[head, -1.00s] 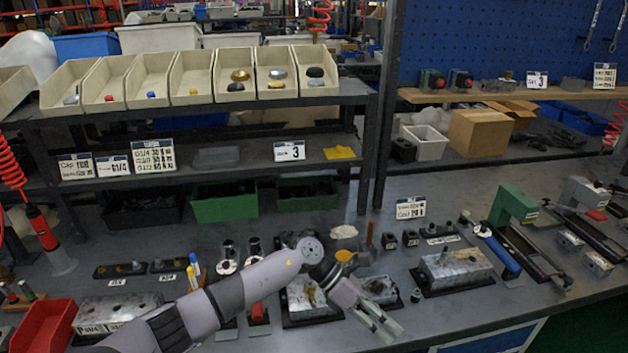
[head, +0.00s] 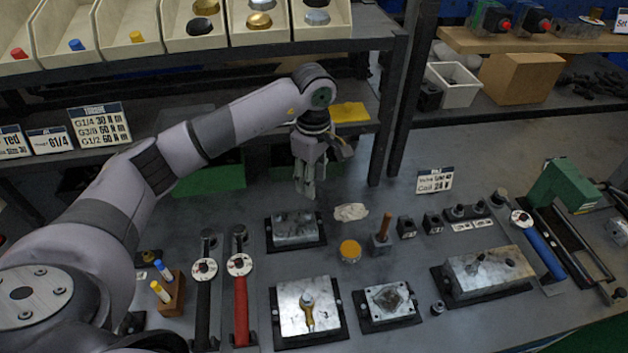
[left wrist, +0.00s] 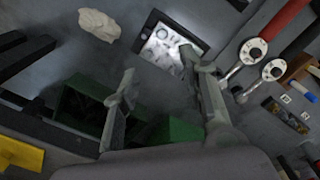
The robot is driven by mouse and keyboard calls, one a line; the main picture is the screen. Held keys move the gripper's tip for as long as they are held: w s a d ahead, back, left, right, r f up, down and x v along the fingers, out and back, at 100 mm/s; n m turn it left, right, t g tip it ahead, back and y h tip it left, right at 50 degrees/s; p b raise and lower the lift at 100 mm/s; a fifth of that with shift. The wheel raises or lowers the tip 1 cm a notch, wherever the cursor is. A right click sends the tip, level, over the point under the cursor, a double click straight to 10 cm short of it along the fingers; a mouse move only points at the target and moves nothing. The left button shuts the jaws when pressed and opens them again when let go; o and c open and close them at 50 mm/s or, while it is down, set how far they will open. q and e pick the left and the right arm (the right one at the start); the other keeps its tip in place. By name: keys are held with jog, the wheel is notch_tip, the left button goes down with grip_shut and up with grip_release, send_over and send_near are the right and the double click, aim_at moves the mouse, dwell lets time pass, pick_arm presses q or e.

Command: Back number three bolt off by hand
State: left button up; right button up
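A grey metal block on a black base (head: 296,228) lies on the bench below my left gripper. In the left wrist view this block (left wrist: 165,48) shows several round features on its top; I cannot read any numbers, and a finger overlaps its edge. My left gripper (head: 306,190) hangs fingers down above the bench, behind the block and apart from it. In the left wrist view its two fingers (left wrist: 165,95) stand wide apart with nothing between them. Other metal blocks are a block with a brass-coloured part (head: 308,308), a square block (head: 390,300) and a long block (head: 487,272). My right gripper is out of view.
Two gauged wrenches, one black-handled (head: 203,300) and one red-handled (head: 241,300), lie left of the blocks. A pale cloth (head: 351,212), a yellow-topped pot (head: 350,251) and a wooden-handled tool (head: 383,232) stand right. The shelf (head: 360,40) rises behind my arm.

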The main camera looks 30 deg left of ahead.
pick_arm(q)
notch_tip(320, 180, down, 4)
jog(key=p, duration=0.4)
send_over(313, 229)
notch_tip(313, 229, down, 8)
jog(key=shift+f, duration=0.1)
notch_tip(313, 229, down, 4)
jog(key=shift+r, duration=0.2)
jog(key=shift+f, duration=0.6)
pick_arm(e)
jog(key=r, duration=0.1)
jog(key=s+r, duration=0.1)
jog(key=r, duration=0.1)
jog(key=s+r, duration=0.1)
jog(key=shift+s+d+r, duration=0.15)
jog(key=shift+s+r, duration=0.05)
pick_arm(q)
jog(key=shift+c, duration=0.4)
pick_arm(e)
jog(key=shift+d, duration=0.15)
pick_arm(q)
jog(key=shift+c, duration=1.4)
grip_shut()
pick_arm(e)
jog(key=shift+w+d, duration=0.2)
